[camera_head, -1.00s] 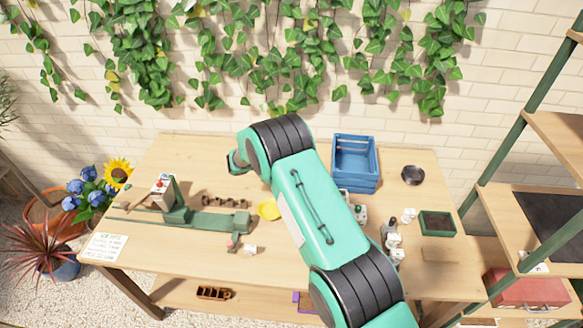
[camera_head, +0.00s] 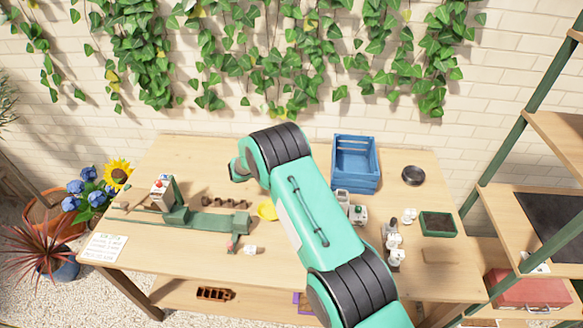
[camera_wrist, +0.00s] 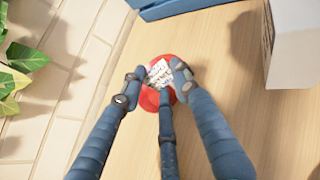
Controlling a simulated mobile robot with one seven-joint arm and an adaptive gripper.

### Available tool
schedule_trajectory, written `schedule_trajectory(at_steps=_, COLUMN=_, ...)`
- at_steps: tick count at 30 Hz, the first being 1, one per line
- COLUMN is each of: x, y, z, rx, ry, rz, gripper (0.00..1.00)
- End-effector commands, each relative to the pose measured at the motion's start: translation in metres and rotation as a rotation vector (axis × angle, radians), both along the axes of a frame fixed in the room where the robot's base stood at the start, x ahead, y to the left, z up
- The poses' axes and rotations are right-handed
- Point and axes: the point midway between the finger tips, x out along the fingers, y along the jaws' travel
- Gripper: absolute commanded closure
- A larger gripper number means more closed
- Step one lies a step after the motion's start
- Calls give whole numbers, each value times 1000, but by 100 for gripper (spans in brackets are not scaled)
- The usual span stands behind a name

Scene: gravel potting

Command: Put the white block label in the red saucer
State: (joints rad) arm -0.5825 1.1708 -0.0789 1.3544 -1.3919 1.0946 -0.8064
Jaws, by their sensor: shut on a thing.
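In the wrist view my gripper (camera_wrist: 157,78) is shut on the white block label (camera_wrist: 158,73), which has dark writing on it. The red saucer (camera_wrist: 166,60) lies on the wooden table directly behind the label and fingertips, so its rim shows around them. I cannot tell whether the label touches the saucer or is held above it. In the head view my arm hides the gripper, the label and the saucer.
A blue crate (camera_head: 358,186) stands at the table's back. A white box-like thing (camera_wrist: 292,60) stands at right in the wrist view. A yellow dish (camera_head: 267,211), green rail (camera_head: 212,222), dark bowl (camera_head: 413,175) and green tray (camera_head: 437,235) are on the table.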

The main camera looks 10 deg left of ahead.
Motion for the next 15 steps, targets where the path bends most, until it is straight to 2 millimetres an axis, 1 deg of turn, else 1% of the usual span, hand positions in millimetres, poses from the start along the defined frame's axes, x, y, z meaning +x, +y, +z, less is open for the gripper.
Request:
schedule_trajectory(at_steps=7, x=0, y=0, z=-4, rx=-1, ry=1, rz=0, gripper=88)
schedule_trajectory(at_steps=8, x=0, y=0, z=-3, rx=-1, ry=1, rz=0, gripper=66)
schedule_trajectory(at_steps=9, x=0, y=0, z=-3, rx=-1, ry=1, rz=0, gripper=61)
schedule_trajectory(at_steps=15, x=0, y=0, z=-3, rx=-1, ry=1, rz=0, gripper=61)
